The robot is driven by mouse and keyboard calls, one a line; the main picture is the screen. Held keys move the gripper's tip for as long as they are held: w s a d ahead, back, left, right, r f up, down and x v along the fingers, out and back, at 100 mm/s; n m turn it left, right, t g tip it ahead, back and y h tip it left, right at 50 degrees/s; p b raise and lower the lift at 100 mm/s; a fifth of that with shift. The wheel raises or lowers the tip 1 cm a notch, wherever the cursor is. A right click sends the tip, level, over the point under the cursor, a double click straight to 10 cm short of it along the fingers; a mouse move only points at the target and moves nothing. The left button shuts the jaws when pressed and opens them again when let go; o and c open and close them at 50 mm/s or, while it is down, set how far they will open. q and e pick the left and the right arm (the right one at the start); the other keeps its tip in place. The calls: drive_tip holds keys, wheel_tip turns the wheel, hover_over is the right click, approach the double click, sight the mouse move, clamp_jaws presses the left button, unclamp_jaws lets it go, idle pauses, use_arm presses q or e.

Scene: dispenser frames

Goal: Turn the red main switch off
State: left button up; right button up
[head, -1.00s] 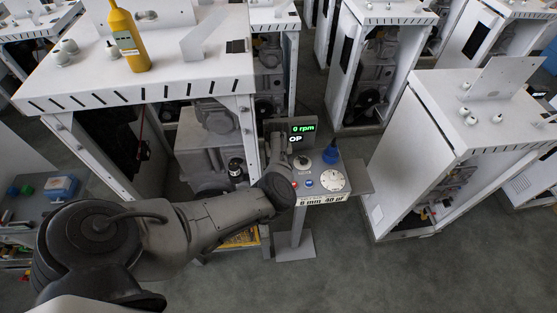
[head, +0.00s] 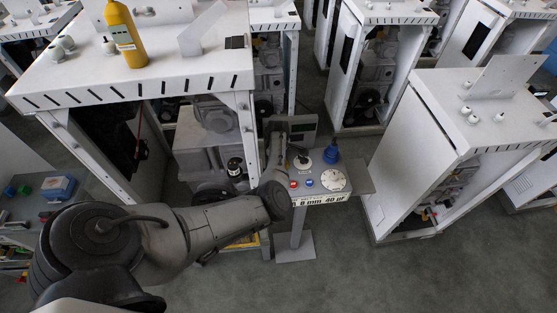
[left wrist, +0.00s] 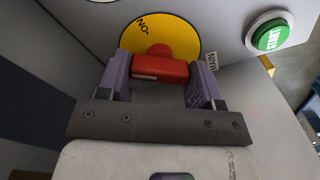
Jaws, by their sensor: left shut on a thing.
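In the left wrist view the red main switch handle (left wrist: 160,69) sits on a round yellow plate (left wrist: 178,35), which has an upside-down "ON" mark at its upper left. A "MAIN" label (left wrist: 211,61) is beside the plate. My left gripper (left wrist: 161,74) has its two fingers on either side of the red handle and is shut on it. In the head view my left arm reaches to the left side of the control stand, and the red main switch and the fingertips cannot be made out there. My right gripper is in neither view.
The control stand's panel carries a blank dark display (head: 303,126), a white dial (head: 333,180) and a blue knob (head: 331,152). A green start button (left wrist: 270,35) is right of the switch. A yellow bottle (head: 125,35) stands on the white cabinet (head: 185,60) at left.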

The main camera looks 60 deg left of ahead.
use_arm(q)
drive_tip(key=n+b, duration=0.1)
drive_tip(key=n, duration=0.4)
drive_tip(key=shift+n, duration=1.1)
drive_tip(key=shift+r, duration=0.1)
drive_tip(key=o, duration=0.9)
drive_tip(key=shift+r, duration=0.4)
wheel_tip(320, 180, up, 13)
drive_tip(key=shift+f+b, duration=0.1)
drive_tip(key=shift+b, duration=0.6)
